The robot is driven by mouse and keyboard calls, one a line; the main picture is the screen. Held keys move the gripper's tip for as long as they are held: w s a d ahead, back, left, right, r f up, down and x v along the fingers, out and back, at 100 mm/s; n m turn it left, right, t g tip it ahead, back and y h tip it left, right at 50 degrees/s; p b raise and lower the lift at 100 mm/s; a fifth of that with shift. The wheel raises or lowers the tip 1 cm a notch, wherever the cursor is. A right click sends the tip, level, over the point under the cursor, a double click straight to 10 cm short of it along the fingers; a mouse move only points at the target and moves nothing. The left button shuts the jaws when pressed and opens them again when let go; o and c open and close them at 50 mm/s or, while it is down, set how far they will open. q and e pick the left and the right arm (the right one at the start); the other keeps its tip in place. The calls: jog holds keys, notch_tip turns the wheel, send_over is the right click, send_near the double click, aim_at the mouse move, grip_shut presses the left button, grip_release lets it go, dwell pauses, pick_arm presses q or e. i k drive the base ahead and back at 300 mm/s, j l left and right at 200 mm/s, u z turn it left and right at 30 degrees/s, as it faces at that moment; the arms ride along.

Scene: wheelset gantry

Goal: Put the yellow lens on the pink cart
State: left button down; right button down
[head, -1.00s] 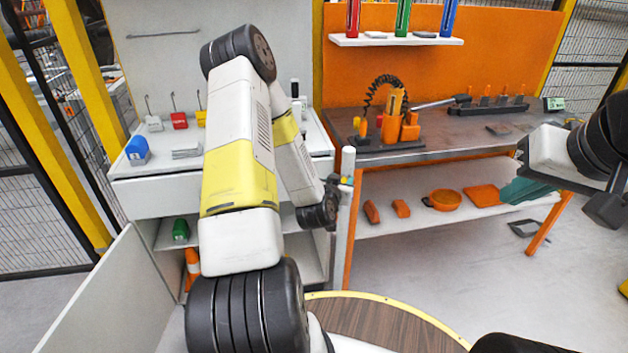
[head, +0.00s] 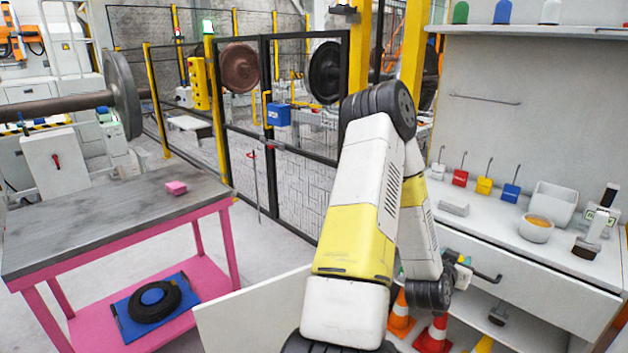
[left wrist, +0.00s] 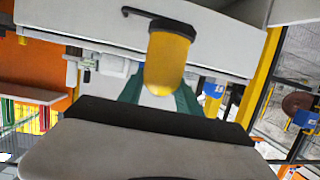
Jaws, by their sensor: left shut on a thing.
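The yellow lens (left wrist: 169,62) shows in the left wrist view, a rounded dome-tipped piece between the teal fingers of my left gripper (left wrist: 160,98). That gripper is shut on it. In the head view my left forearm hangs down in front of the white cabinet, and the fingers and lens are mostly hidden there. The pink cart (head: 95,222) stands at the left of the head view, with a grey top and pink frame, well apart from my left arm. My right gripper is not in view.
A small pink block (head: 176,188) lies near the cart top's far edge; the rest of the top is clear. A black ring (head: 154,302) lies on a blue mat on the lower shelf. The white cabinet (head: 545,285) and traffic cones (head: 434,335) are at right.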

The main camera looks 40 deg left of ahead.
aim_at(109, 214)
jog(key=u, duration=2)
jog(key=i+j+u, duration=0.15)
jog(key=i+j, duration=0.15)
jog(key=i+j+u, duration=0.15)
jog(key=i, duration=0.3)
jog(key=i+j+u, duration=0.2)
jog(key=i+j, duration=0.15)
jog(key=i+l, duration=0.15)
jog(key=i, duration=0.2)
